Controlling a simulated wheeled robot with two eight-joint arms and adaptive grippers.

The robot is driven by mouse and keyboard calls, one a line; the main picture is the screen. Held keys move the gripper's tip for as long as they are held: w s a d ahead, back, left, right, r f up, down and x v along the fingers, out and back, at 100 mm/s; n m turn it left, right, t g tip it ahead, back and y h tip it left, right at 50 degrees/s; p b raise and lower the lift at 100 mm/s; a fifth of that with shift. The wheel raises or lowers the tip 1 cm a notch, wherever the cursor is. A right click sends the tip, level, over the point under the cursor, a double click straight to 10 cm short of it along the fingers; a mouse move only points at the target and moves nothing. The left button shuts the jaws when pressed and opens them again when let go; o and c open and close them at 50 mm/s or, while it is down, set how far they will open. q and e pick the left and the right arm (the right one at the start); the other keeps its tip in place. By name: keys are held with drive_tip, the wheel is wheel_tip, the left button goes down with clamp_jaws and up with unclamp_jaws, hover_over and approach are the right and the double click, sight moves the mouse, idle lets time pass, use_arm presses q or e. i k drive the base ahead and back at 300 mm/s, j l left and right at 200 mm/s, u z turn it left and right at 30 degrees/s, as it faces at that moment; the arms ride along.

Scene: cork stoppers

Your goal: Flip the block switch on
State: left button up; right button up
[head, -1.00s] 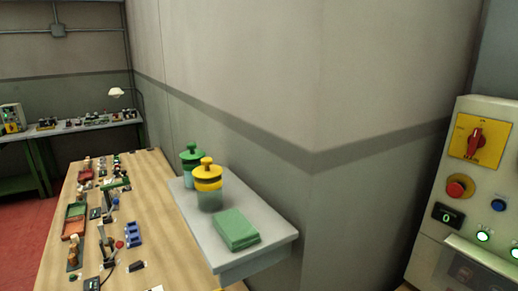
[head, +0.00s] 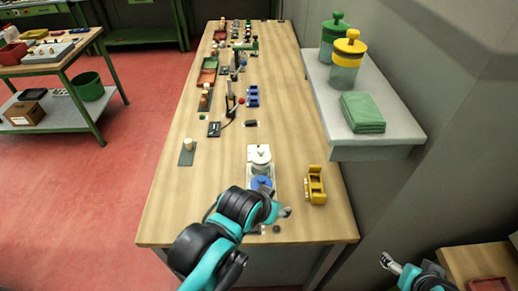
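I cannot clearly tell which item is the block switch. A small black block (head: 214,129) lies on the left half of the wooden bench; its switch position is too small to read. A white device (head: 259,155) with a blue round part (head: 262,184) stands near the bench's front, and a yellow device (head: 315,186) stands to its right. My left gripper (head: 285,212) is over the front of the bench, between these two devices; the arm hides part of the front. My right gripper (head: 389,263) is low at the right, off the bench. Both grippers' openings are unclear.
The wooden bench (head: 170,205) carries several small items, including a blue rack (head: 252,96) and a dark stand (head: 231,104). A grey shelf (head: 380,143) with jars and a green cloth (head: 362,112) borders it at right. Red floor (head: 90,200) is open at left.

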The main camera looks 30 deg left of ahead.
sight(256, 229)
drive_tip(key=j+u, duration=0.15)
drive_tip(key=u, duration=0.9)
drive_tip(key=k, duration=0.15)
drive_tip(key=i, duration=0.1)
